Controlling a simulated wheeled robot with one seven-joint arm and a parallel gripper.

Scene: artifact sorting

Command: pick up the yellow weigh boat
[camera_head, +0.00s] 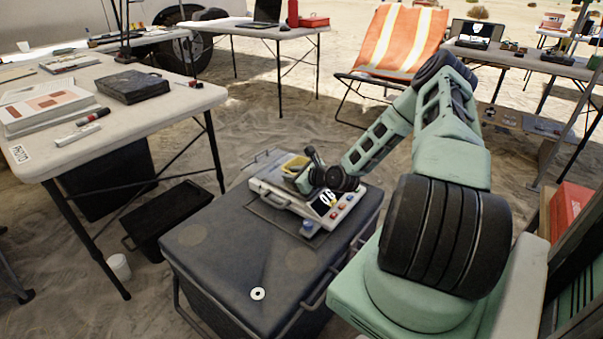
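The yellow weigh boat (295,163) is small in the head camera view, at the far left end of a white balance-like device (262,188) with a dark display and coloured buttons. The device rests on a large dark case (215,235). My gripper (301,180) is low over the device, right beside the weigh boat, and overlaps its near right side in the picture. The fingertips are small and partly hidden by my wrist. I cannot tell whether they touch the weigh boat or how far apart they are.
A white ring (258,293) lies on the case's near part. A pale table (140,127) with a black box (132,86) and papers stands at the left. An orange striped chair (402,42) stands behind my arm. A red box (568,207) is at the right. The case's front left is mostly clear.

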